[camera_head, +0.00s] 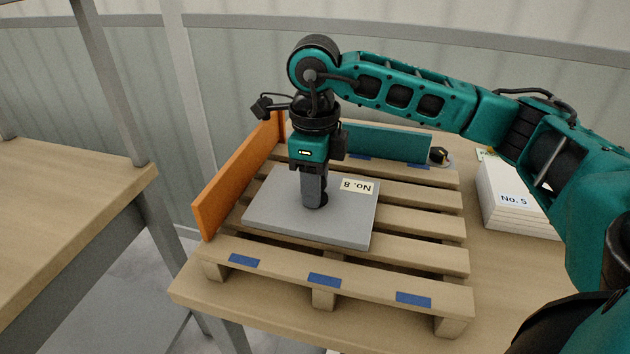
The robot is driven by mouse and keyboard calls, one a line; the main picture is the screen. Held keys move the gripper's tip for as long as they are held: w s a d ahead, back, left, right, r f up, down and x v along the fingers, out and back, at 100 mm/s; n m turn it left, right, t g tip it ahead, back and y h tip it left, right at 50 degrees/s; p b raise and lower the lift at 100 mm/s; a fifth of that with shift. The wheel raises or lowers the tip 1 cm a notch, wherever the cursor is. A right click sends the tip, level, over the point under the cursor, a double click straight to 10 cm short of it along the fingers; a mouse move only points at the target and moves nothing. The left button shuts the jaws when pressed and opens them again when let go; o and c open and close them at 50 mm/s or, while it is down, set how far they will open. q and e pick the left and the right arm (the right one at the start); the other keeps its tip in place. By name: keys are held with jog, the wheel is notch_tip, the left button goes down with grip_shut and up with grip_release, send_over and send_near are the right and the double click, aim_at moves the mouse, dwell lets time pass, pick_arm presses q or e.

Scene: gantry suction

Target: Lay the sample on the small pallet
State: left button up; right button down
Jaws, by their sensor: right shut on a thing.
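The small pallet (390,280) is a slatted wooden pallet on the table, with blue marks along its front board. A flat grey square panel (275,220) with a label reading "No. 8", upside down in this view, lies over the slats on the pallet's left part. My right gripper (315,200) points straight down at the middle of the panel. Its lower end, with a dark round tip, meets the panel's top face. Whether the panel rests fully on the slats is hard to tell. My left gripper does not show.
An orange board (238,180) stands along the pallet's left side and a teal board (385,142) along its back. A stack of white panels (510,205) labelled "No. 5" lies right of the pallet. Another wooden table (60,210) stands at left, across a gap.

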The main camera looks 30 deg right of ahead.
jog(key=shift+f+b, duration=0.3)
jog(key=c, duration=0.7)
grip_release()
jog(key=shift+o, duration=0.2)
notch_tip(320, 180, up, 13)
jog(key=p, duration=0.2)
